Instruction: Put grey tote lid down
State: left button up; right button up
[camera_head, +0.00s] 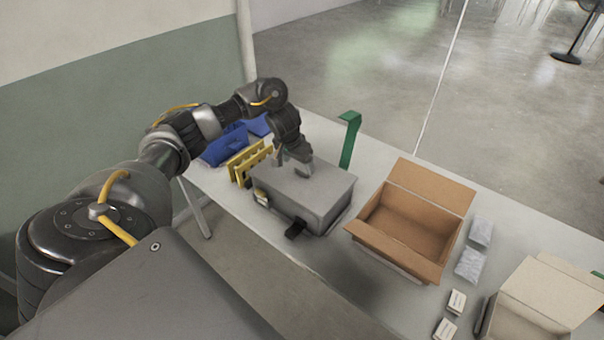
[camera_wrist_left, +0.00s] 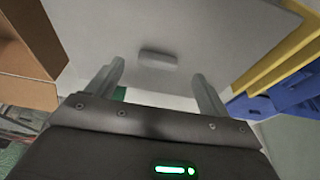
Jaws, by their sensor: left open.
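The grey tote (camera_head: 315,211) stands on the table with its grey lid (camera_head: 315,187) lying flat on top. In the left wrist view the lid (camera_wrist_left: 205,40) fills the upper middle, with a small raised handle (camera_wrist_left: 157,56) on it. My left gripper (camera_head: 298,168) is over the far left part of the lid. In the left wrist view its two fingers (camera_wrist_left: 160,82) are apart, with the handle beyond them and nothing between them. My right gripper is in neither view.
An open cardboard box (camera_head: 401,240) stands right of the tote. Yellow racks (camera_head: 247,163) and blue bins (camera_head: 226,146) are to its left. A green stand (camera_head: 349,138) is behind. Plastic packets (camera_head: 470,265), small cartons and another box (camera_head: 535,300) lie farther right.

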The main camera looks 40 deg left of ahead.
aim_at(302, 169)
pick_arm(q)
jog(key=x, duration=0.4)
jog(key=shift+w+d+f+p, duration=0.1)
jog(key=shift+w+d+p, duration=0.05)
jog(key=shift+w+p, duration=0.15)
jog(key=shift+c, duration=0.6)
jog(key=c, duration=1.2)
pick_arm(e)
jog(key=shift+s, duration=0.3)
